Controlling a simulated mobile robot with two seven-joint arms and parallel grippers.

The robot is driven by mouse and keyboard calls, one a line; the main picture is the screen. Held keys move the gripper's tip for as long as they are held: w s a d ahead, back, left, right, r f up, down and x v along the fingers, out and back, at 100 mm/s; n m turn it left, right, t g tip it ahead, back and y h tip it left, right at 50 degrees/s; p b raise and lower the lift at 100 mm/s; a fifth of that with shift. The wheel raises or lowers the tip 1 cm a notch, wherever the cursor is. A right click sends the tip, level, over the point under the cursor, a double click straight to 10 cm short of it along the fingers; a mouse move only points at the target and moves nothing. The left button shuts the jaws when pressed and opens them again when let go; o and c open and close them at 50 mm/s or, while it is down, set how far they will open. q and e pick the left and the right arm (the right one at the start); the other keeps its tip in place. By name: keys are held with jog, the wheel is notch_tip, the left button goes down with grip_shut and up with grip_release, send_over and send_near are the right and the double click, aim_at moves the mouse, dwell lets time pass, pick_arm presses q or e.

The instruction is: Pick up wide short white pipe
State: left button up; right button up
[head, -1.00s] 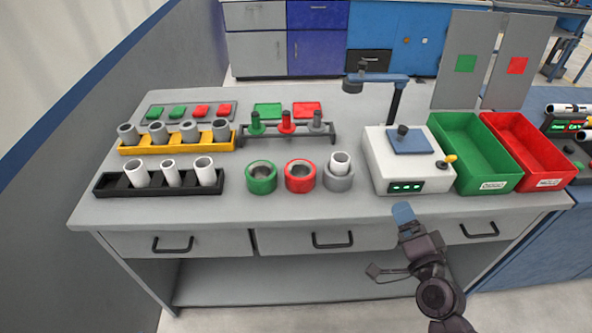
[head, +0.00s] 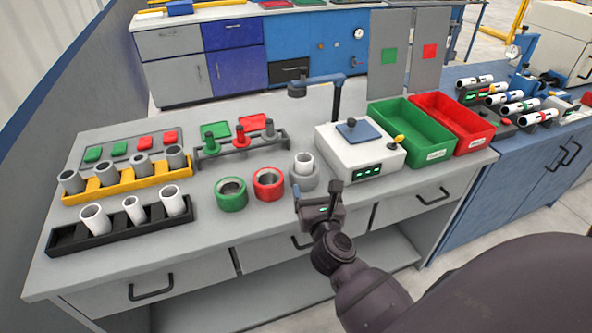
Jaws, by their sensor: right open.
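Three white pipes stand in the black rack (head: 122,232) at the left front of the table. The left one (head: 95,218) looks wide, the middle one (head: 133,209) is thinner, and the right one (head: 173,202) also looks wide. Another white pipe (head: 304,162) stands in the grey ring (head: 303,182). I cannot tell for sure which is the wide short one. My right gripper (head: 316,196) is open and empty at the table's front edge, just in front of the grey ring. My left gripper is out of view.
A green ring (head: 231,204) and a red ring (head: 268,191) stand left of the grey ring. A yellow rack (head: 127,182) holds several grey pipes. The white device (head: 338,155) and the green bin (head: 413,150) and red bin (head: 455,148) stand to the right.

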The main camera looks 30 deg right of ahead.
aim_at(306, 165)
jog(key=x, duration=1)
jog(key=shift+w+b, duration=0.35)
jog(key=c, duration=1)
jog(key=shift+r, duration=0.1)
